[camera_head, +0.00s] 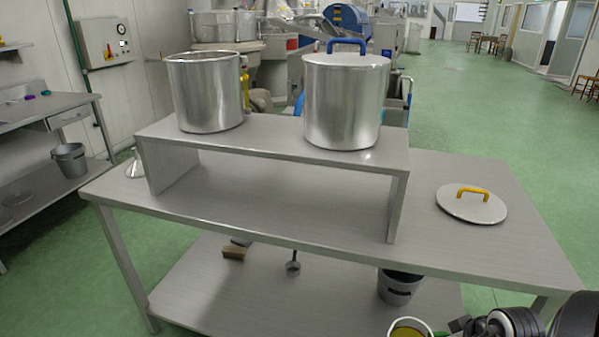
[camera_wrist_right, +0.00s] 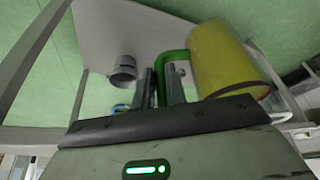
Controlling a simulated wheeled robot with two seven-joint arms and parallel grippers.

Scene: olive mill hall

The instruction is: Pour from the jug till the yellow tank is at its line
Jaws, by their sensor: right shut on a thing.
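The left steel tank (camera_head: 205,92) stands open on the riser, with a yellow part (camera_head: 245,83) showing at its right side. A lid with a yellow handle (camera_head: 472,205) lies on the table at the right. No level line or inside level is readable on this tank. The yellow jug (camera_head: 410,328) shows its rim at the bottom edge, low in front of the table; its contents are unclear. In the right wrist view the jug (camera_wrist_right: 222,62) has a green handle (camera_wrist_right: 174,58). My right gripper (camera_wrist_right: 164,88) is shut on that handle. My left gripper is out of view.
A second tank (camera_head: 343,103) with a blue-handled lid stands right of the first on the riser (camera_head: 270,139). A small funnel (camera_head: 135,166) stands at the table's left. A bucket (camera_head: 399,287), a ladle and a brush sit on the lower shelf. The tabletop front is clear.

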